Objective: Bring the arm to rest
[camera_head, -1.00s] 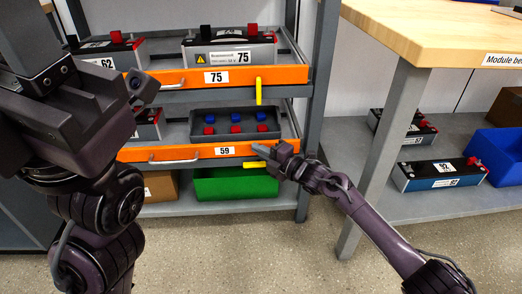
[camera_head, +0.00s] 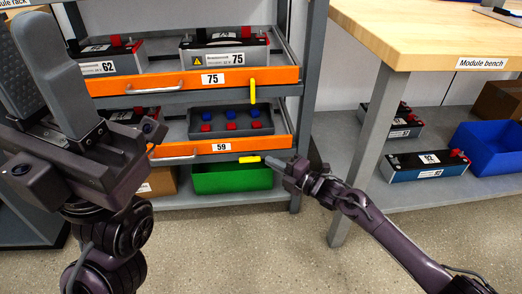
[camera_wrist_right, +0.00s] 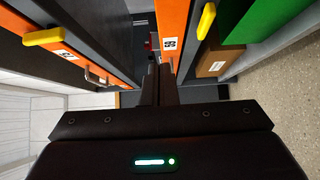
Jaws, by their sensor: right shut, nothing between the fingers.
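My right gripper (camera_head: 268,162) is in front of the shelf rack, near the right end of the lower orange drawer front (camera_head: 220,147) labelled 59. Its fingers are shut and empty, with the tip close to a yellow latch (camera_head: 249,159); I cannot tell whether they touch. In the right wrist view the fingers (camera_wrist_right: 158,82) lie together and point toward the rack. My left gripper (camera_head: 50,75) is raised close to the camera at the left, its grey fingers pointing up. The gap between them is unclear.
The upper drawer (camera_head: 211,79) labelled 75 holds battery modules. A green bin (camera_head: 232,178) stands under the drawers. The module bench (camera_head: 420,35) is at the right, with a blue bin (camera_head: 486,148) and a blue-sided module (camera_head: 425,164) on its lower shelf. Floor in front is clear.

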